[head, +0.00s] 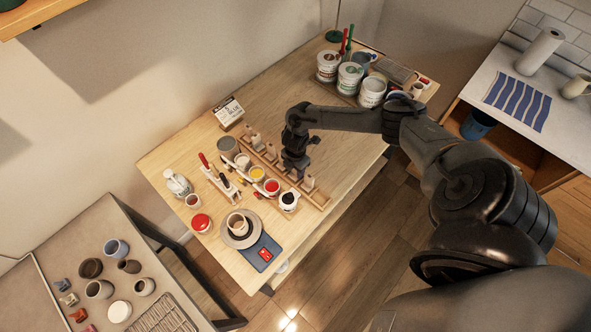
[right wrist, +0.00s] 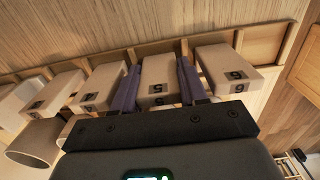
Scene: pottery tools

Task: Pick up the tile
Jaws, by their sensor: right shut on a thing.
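A wooden rack (head: 322,200) on the table holds a row of pale, numbered tiles. My right gripper (head: 296,177) reaches down over this row. In the right wrist view, my right gripper (right wrist: 158,86) has one dark finger on each side of a pale tile marked 5 (right wrist: 159,70) and is shut on it. The tile is still among the others in the row. A tile marked 6 (right wrist: 224,64) is just to its right, and another tile (right wrist: 98,88) is just to its left. The held tile is hidden by the gripper in the head view. My left gripper is not in view.
Cups of red (head: 271,186) and yellow (head: 257,173) glaze stand close to the rack. Several tubs (head: 349,77) stand at the back.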

